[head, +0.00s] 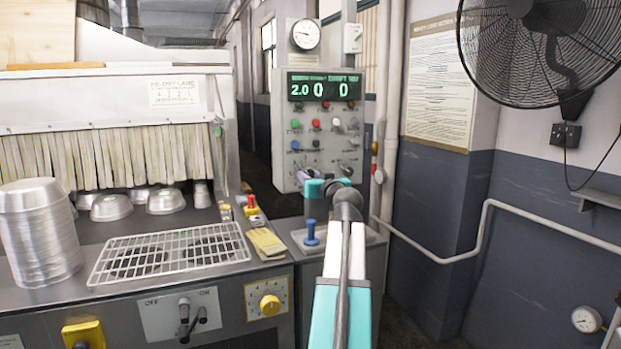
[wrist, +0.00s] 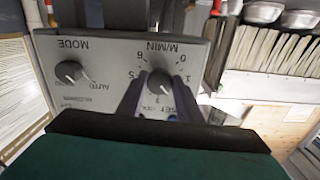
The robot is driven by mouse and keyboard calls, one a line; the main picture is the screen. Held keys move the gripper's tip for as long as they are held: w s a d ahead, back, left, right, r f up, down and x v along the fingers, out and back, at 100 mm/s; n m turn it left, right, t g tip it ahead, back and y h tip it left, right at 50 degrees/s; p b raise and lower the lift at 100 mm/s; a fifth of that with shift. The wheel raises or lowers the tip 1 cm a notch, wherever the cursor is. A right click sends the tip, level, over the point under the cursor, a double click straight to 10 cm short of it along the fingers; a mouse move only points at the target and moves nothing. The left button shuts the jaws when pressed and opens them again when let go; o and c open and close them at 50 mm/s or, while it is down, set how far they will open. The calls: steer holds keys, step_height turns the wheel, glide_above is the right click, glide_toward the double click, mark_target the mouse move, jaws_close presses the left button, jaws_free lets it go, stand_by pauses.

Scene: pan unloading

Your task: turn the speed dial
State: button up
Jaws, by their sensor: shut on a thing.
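The speed dial (wrist: 160,80), a dark round knob marked M/MIN with numbers around it, is on a grey panel that appears upside down in the wrist view. My gripper (wrist: 157,93) has its two purple fingers shut on the dial, one on either side. The exact pointer setting is hard to read. In the head view my gripper (head: 313,185) is at the lower left of the control panel (head: 321,128), and it hides the dial there. The green display (head: 324,87) above reads 2.0, 0 and 0.
A MODE knob (wrist: 69,72) sits beside the dial. Several coloured buttons cover the panel above. Stacked pans (head: 40,235) and a wire rack (head: 172,252) are at left, and a fan (head: 545,45) is at upper right.

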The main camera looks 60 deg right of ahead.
steer(key=m, duration=0.4)
steer(key=shift+r+p, duration=0.1)
steer(key=shift+p, duration=0.25)
steer(key=shift+m+p, duration=0.6)
steer(key=shift+m, duration=1.5)
steer(key=o, duration=1)
steer(key=shift+a, duration=0.15)
steer(key=v, duration=1.3)
steer(key=shift+s+a+b, duration=0.1)
steer(key=shift+s+b, duration=0.2)
steer(key=shift+s, duration=0.05)
